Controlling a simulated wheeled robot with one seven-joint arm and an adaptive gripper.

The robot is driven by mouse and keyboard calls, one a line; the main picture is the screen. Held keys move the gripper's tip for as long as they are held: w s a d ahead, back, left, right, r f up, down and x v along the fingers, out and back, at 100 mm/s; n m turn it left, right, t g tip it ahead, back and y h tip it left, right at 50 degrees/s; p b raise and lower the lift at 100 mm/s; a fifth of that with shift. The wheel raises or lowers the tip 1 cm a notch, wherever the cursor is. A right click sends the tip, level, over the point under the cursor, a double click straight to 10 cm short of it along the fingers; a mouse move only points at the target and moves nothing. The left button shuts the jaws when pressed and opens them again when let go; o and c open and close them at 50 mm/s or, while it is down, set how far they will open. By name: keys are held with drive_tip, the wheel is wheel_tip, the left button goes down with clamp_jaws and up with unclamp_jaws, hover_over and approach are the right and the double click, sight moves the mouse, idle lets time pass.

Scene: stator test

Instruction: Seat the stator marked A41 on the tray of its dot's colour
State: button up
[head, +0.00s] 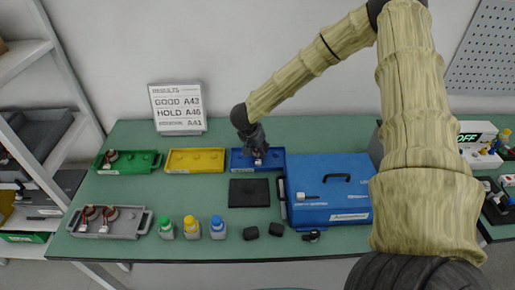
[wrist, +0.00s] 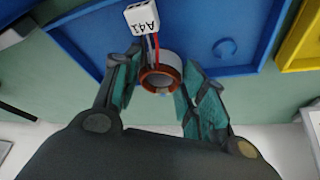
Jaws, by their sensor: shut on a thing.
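The stator marked A41 (wrist: 160,77) is a copper-wound ring with wires running to a white connector (wrist: 142,17) that reads A41. My gripper (wrist: 160,85) is shut on it, one finger on each side. In the head view my gripper (head: 255,148) is at the blue tray (head: 276,164), with the stator low over it. I cannot tell whether the stator touches the tray. The yellow tray (head: 195,169) is empty. The green tray (head: 141,169) holds another stator (head: 112,156) at its left end. I see no coloured dot on the held stator.
A results board (head: 178,108) lists A43 as GOOD, A46 as HOLD, and A41 on a line I cannot read. A grey tray (head: 126,229) holds two stators. A black plate (head: 249,193), a blue tester box (head: 328,190) and several bottles (head: 191,228) stand nearby.

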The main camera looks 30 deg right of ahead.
drive_tip(key=shift+f, duration=0.2)
idle(0.3)
drive_tip(key=o, duration=0.9)
drive_tip(key=shift+o, duration=0.2)
drive_tip(key=shift+r+p, duration=0.1)
drive_tip(key=shift+p, duration=0.25)
drive_tip(key=shift+r+p, duration=2.45)
drive_tip(key=shift+p, duration=0.15)
drive_tip(key=shift+o, duration=0.2)
drive_tip(key=o, duration=0.5)
